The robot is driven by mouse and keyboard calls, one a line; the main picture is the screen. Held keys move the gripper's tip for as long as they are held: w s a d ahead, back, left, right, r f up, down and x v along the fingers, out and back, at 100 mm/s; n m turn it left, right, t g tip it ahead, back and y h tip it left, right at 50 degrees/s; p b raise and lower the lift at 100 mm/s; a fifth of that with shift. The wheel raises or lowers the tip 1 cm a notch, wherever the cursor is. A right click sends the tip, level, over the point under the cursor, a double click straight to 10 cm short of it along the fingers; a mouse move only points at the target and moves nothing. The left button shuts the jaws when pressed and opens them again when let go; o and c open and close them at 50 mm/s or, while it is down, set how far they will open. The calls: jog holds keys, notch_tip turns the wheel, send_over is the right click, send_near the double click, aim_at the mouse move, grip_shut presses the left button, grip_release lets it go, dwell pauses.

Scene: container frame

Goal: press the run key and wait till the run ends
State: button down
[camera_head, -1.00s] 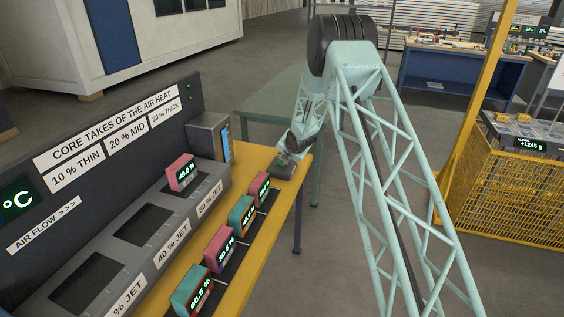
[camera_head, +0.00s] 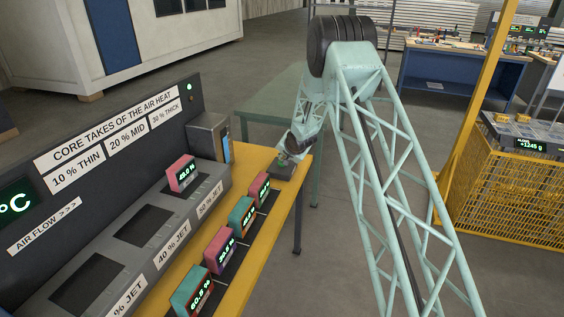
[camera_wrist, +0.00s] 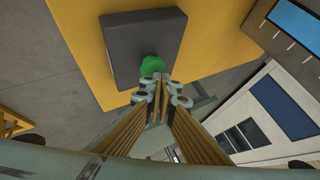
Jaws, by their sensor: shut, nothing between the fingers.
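The run key is a green round button (camera_wrist: 152,66) on a dark grey box (camera_wrist: 120,45) at the end of the yellow bench. In the head view this box (camera_head: 281,172) stands at the bench's far right corner. My gripper (camera_wrist: 163,82) is shut and empty, with its tips right at the edge of the green button. The tips hide part of the button, and I cannot tell whether they touch it. In the head view my gripper (camera_head: 290,157) points down at the box. A pink block (camera_head: 182,174) with a lit readout sits on the far jet of the heater.
Several pink and teal blocks with green readouts, such as the near teal one (camera_head: 190,292), stand along the yellow bench (camera_head: 235,285). The heater's dark back panel (camera_head: 90,140) rises behind. A green table (camera_head: 270,105) and a yellow cage (camera_head: 510,195) stand beyond.

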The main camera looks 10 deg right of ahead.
jog(key=shift+r+p, duration=0.6)
jog(key=shift+r, duration=0.2)
jog(key=shift+r, duration=0.1)
jog(key=shift+r+p, duration=2.25)
jog(key=shift+r, duration=0.15)
